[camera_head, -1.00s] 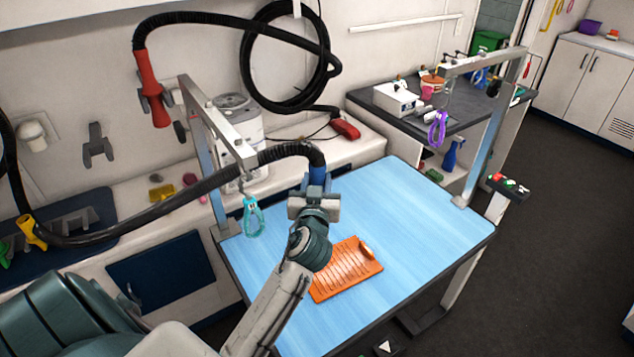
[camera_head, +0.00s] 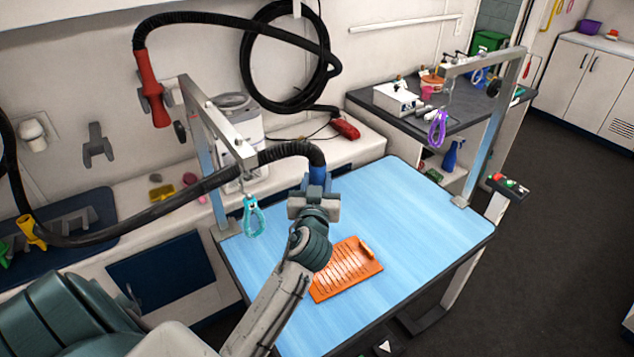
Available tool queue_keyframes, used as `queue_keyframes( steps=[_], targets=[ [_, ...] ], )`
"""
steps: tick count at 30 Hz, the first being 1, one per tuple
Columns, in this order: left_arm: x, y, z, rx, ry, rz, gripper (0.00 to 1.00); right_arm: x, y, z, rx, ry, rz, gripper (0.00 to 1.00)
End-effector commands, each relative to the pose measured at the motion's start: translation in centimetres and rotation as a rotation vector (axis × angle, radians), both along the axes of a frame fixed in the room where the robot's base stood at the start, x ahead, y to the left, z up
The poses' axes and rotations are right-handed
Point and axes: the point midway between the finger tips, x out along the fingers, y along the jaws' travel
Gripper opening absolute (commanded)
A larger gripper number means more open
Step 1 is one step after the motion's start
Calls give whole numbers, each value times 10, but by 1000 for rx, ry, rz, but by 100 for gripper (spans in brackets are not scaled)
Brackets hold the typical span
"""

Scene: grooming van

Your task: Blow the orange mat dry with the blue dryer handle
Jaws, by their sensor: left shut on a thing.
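The orange mat (camera_head: 345,272) lies flat on the blue table top (camera_head: 420,225), its left part partly hidden by my left arm. The blue dryer handle (camera_head: 317,177) is at the end of a black hose, upright above the table and beyond the mat. My left gripper (camera_head: 315,194) is shut on the blue dryer handle; its fingertips are mostly hidden behind the wrist. My right gripper is not in view.
A second post (camera_head: 487,145) stands at the table's right. The table's right half is clear.

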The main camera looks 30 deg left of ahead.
Motion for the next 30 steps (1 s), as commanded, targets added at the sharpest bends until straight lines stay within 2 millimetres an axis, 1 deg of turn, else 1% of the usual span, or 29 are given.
queue_keyframes(
  steps=[8,11,21,25,30],
  targets=[
    [-1,-3,1,1,-3,-1,9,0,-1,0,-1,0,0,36],
    [-4,-9,1,-3,-3,-1,9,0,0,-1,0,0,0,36],
    [-18,-37,2,-3,-3,-1,9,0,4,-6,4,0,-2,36],
    [-21,-45,2,-2,-2,-1,9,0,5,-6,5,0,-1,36],
    [-24,-49,3,0,-2,0,9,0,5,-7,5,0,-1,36]
  ],
)
